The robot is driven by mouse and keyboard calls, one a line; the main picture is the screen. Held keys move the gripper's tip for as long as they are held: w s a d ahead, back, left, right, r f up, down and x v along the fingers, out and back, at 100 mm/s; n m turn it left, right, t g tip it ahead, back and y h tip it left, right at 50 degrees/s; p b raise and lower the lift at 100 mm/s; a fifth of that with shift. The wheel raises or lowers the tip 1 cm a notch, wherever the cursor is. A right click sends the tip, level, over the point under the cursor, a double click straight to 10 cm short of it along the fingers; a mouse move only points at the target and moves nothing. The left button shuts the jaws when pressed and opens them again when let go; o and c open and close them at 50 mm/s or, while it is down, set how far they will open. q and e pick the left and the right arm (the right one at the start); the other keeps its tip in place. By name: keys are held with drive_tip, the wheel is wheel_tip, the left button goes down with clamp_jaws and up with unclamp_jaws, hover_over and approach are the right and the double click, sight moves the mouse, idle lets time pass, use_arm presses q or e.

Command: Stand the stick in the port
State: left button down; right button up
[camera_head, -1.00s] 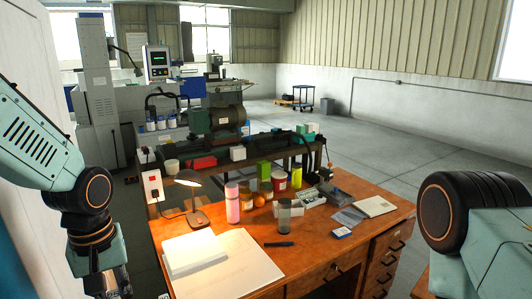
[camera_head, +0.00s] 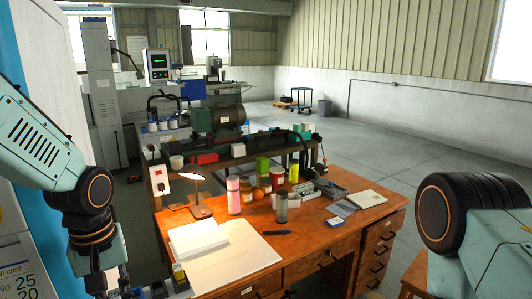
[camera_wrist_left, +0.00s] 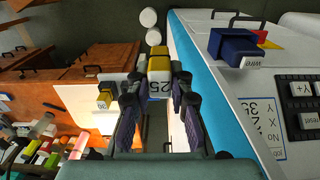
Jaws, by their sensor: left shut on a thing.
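My left gripper (camera_wrist_left: 158,92) is shut on a small yellow-topped block marked 25 (camera_wrist_left: 159,66), which I take to be the stick. It sticks out beyond the fingertips in the left wrist view.
A similar yellow piece marked 30 (camera_wrist_left: 104,100) is left of the gripper. A button keypad (camera_wrist_left: 301,103) lies at the right of the wrist view. The wooden desk (camera_head: 300,250) holds a lamp (camera_head: 200,205), papers and several bottles. Open floor (camera_head: 400,135) lies behind.

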use_arm(q)
drive_tip(key=shift+a+f, duration=0.15)
drive_tip(key=shift+a, duration=0.1)
drive_tip(key=shift+d+m, duration=0.15)
drive_tip(key=shift+m, duration=0.35)
drive_tip(key=shift+d+m, duration=0.3)
drive_tip(key=shift+m, duration=0.1)
drive_tip(key=d+f+m+b, duration=0.2)
drive_tip(key=d+f+b, duration=0.2)
drive_tip(key=f+b, duration=0.8)
drive_tip(key=d+f+m+b, duration=0.2)
drive_tip(key=d+f+b, duration=0.2)
drive_tip(key=f+b, duration=0.8)
drive_tip(key=shift+s+f+m, duration=0.3)
drive_tip(key=shift+s+f, duration=0.1)
drive_tip(key=shift+f, duration=0.55)
drive_tip(key=shift+d, duration=0.1)
